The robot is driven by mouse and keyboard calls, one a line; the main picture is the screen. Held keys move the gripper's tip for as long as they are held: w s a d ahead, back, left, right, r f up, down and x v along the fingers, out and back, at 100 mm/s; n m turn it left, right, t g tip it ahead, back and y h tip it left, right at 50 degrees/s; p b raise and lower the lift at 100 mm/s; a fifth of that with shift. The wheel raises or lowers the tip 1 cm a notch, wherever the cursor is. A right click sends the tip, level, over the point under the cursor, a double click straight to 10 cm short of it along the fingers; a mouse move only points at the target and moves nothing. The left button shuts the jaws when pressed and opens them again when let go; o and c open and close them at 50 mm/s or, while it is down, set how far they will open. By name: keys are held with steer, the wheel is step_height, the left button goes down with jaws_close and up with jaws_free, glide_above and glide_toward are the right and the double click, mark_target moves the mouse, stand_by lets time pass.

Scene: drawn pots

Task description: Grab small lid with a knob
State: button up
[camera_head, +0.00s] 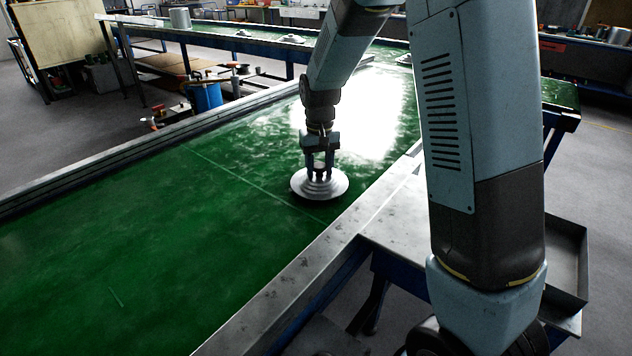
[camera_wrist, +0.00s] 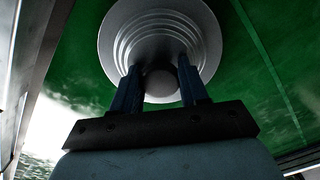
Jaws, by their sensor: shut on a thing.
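The small lid (camera_head: 336,189) is a round, silvery metal disc with stepped rings, on or just above the green belt; I cannot tell which. It also shows in the wrist view (camera_wrist: 120,35), where its round knob (camera_wrist: 160,82) sits between the two dark blue fingers. My gripper (camera_head: 319,172) points down over the lid's middle and is shut on the knob. The fingers also show in the wrist view (camera_wrist: 162,88), one on each side of the knob. In the head view the fingers hide most of the knob.
The green belt (camera_head: 120,260) is bare around the lid, with metal edge rails (camera_head: 290,290) on both sides. A second table behind carries a metal pot (camera_head: 180,18) and other lids (camera_head: 292,38). A blue bucket (camera_head: 207,96) stands beyond the left rail.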

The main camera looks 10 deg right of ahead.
mark_target(319, 164)
steer(key=shift+w+r, duration=0.1)
steer(key=shift+r, duration=1.55)
